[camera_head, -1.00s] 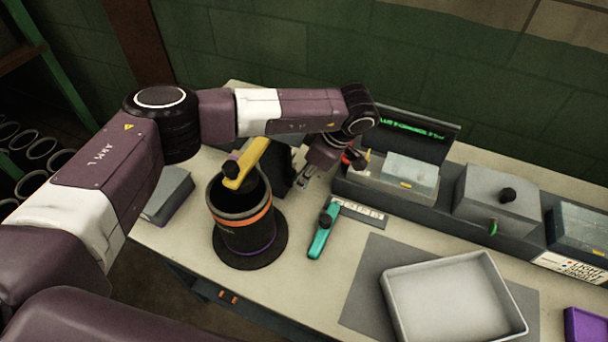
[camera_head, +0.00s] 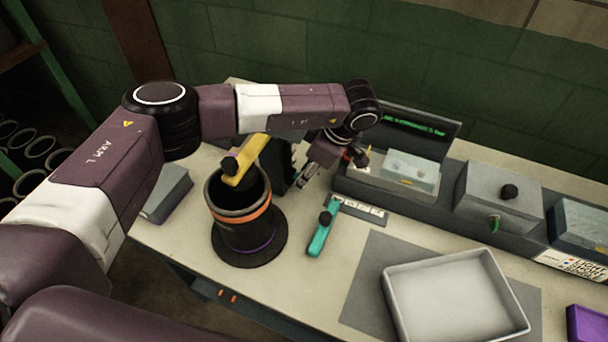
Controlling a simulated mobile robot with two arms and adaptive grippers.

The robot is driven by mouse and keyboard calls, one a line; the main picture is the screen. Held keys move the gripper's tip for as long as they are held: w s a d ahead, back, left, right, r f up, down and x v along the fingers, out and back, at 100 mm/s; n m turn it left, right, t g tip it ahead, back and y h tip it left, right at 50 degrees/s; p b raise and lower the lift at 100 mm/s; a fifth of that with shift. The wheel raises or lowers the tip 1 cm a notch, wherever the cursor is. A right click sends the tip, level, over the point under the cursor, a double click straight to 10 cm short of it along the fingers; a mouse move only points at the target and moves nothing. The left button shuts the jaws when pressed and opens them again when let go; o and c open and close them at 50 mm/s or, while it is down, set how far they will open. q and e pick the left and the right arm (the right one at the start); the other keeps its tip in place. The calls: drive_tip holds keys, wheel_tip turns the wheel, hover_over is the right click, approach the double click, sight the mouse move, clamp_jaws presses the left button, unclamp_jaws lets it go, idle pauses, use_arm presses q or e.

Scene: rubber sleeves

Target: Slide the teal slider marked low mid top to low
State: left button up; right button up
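A teal bar with a black knob (camera_head: 321,235) lies on the bench in front of a dark plate with white labels (camera_head: 362,209). The lettering is too small to read, and I cannot tell the knob's setting. My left gripper (camera_head: 303,178) hangs behind and a little left of the teal bar, apart from it. Its fingers are small and dark against the bench, so I cannot tell whether they are open or shut. My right gripper is not in view.
A dark canister with an orange band (camera_head: 246,220) and a yellow lever (camera_head: 247,158) stands left of the teal bar. A white tray (camera_head: 392,318) is to the right on a grey mat. A long unit with boxes (camera_head: 497,195) runs along the back.

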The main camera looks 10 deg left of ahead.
use_arm(q)
drive_tip(key=v, duration=1.1)
drive_tip(key=shift+d+f, duration=0.1)
